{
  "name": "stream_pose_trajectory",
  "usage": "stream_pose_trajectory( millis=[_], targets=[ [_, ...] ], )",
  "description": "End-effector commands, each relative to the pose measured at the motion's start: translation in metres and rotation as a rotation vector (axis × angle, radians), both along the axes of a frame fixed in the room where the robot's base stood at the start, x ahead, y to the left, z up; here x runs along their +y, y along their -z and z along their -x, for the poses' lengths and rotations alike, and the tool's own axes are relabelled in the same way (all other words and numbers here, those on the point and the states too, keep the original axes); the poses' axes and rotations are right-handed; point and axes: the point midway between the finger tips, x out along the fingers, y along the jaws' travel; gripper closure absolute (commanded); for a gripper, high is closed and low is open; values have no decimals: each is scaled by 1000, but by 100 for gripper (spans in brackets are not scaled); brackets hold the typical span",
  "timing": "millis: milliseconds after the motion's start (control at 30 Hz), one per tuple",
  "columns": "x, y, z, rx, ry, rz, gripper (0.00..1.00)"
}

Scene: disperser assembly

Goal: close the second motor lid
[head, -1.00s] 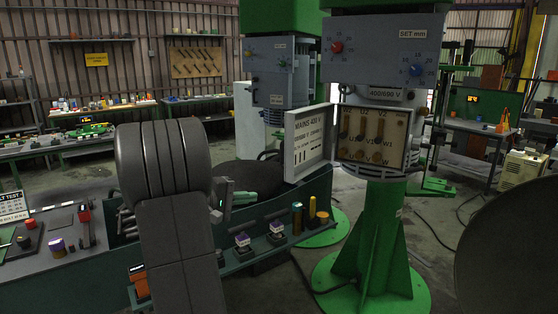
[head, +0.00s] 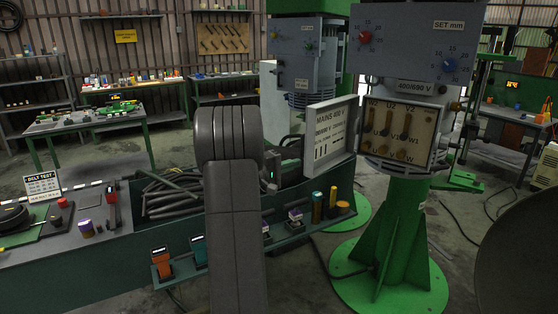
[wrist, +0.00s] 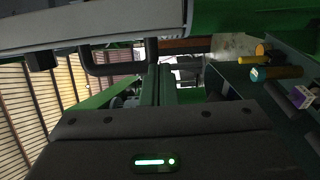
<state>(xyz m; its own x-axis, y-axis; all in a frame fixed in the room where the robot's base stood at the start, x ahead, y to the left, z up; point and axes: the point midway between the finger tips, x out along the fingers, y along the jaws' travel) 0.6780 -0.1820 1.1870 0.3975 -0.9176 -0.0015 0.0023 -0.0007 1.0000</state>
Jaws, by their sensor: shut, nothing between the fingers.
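The near green motor (head: 385,225) stands at right in the head view. Its terminal box (head: 399,132) faces me uncovered, with brass terminals showing. Its lid (head: 331,136), a pale panel marked MAINS 400 V, stands open to the left of the box. My gripper (head: 273,166) is left of the lid, partly hidden behind my arm, apart from the lid in the picture. In the wrist view my gripper (wrist: 160,80) is shut and empty. A pale panel edge (wrist: 100,25) crosses the top there; I cannot tell whether it is the lid.
A second motor (head: 302,60) stands behind. A green bench trough (head: 150,190) holds dark rods. A low shelf carries small parts, including a yellow cylinder (head: 332,200). Cables lie on the floor. Open floor shows right of the near motor.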

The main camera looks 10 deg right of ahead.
Motion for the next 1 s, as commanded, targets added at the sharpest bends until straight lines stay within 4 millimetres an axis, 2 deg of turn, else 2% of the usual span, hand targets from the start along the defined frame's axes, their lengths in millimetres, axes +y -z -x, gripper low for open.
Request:
stream_pose_trajectory(
  millis=[200,733,1000],
  targets=[
    [-11,-1,15,1,1,0,100],
    [-15,1,18,-2,-1,-1,100],
    [-32,5,27,-6,-19,-5,100]
  ],
)
